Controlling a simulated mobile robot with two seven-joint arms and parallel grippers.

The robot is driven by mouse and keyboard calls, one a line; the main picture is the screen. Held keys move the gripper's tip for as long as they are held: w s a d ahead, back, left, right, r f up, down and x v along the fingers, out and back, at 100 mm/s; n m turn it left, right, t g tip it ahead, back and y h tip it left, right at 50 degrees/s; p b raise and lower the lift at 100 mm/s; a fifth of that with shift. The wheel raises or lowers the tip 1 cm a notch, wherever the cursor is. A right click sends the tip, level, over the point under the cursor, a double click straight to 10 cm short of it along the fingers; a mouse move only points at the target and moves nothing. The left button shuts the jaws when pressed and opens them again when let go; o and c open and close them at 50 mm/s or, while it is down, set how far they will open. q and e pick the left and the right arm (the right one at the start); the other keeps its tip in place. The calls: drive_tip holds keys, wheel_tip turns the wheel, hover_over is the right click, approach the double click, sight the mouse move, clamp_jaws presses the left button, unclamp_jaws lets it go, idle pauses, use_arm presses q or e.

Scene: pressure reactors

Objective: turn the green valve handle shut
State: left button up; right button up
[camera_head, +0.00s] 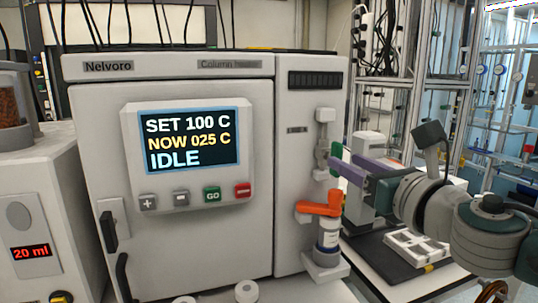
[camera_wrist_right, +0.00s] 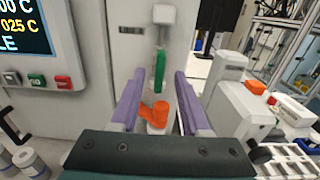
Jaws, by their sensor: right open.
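The green valve handle (camera_head: 337,154) is on the right front of the white column heater, below a pale fitting. In the right wrist view the handle (camera_wrist_right: 160,72) is a narrow upright bar. My right gripper (camera_head: 347,167) comes in from the right with purple fingers, partly covering the handle in the head view. In the wrist view the gripper (camera_wrist_right: 157,80) is open. The green handle appears between its fingers, with a gap on each side; I cannot tell how far ahead of the fingertips it is. My left gripper is not in view.
An orange handle (camera_head: 320,204) on a white bottle-like fitting (camera_head: 327,240) sits just below the green one. The heater's screen (camera_head: 188,141) reads SET 100 C, NOW 025 C, IDLE. A pale instrument (camera_wrist_right: 228,80) and a white rack (camera_head: 417,246) stand to the right.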

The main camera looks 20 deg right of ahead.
sight(341, 158)
drive_tip(key=shift+w, duration=1.6)
clamp_jaws()
